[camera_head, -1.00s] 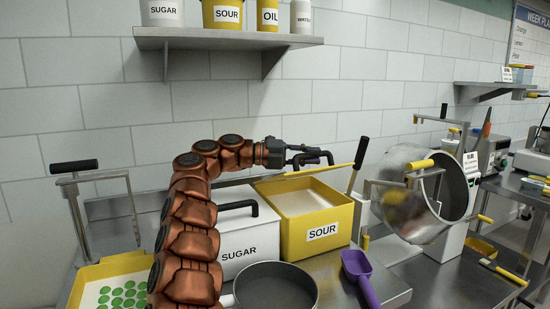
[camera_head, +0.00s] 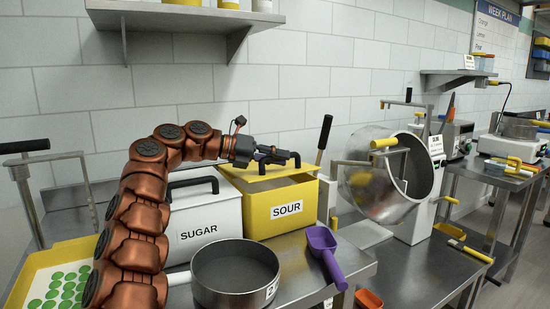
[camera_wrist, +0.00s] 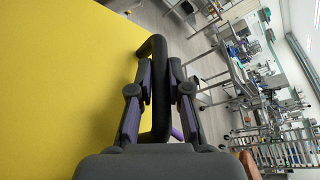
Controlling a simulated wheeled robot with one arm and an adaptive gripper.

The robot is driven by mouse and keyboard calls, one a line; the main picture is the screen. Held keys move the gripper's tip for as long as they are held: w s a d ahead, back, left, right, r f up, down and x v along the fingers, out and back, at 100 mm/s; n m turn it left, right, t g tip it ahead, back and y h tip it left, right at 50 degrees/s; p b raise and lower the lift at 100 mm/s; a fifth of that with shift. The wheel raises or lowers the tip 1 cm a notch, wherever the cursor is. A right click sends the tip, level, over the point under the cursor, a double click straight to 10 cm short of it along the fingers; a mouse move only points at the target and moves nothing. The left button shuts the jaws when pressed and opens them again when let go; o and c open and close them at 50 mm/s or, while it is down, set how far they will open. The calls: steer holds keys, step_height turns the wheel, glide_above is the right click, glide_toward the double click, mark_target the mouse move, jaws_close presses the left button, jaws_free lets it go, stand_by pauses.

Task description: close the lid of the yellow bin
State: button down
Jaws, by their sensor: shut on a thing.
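The yellow bin (camera_head: 292,217) labelled SOUR stands on the steel counter, right of the white sugar bin. Its yellow lid (camera_head: 252,173) is low over the bin and slightly tilted, with a narrow opening still showing at the front. My gripper (camera_head: 272,156) is above the lid, shut on the black lid handle (camera_head: 292,158). In the wrist view the handle (camera_wrist: 160,95) lies between the two fingers, beside the broad yellow lid surface (camera_wrist: 65,80). The far edge of the lid is partly hidden by my gripper.
The white SUGAR bin (camera_head: 203,230) with a black handle stands directly left. A grey pan (camera_head: 235,272) and a purple scoop (camera_head: 324,248) are in front. A tilted steel drum (camera_head: 378,185) stands right. A wall shelf (camera_head: 185,14) hangs above.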

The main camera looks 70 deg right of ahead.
steer(key=c, duration=1.4)
jaws_free()
steer(key=v, duration=1.2)
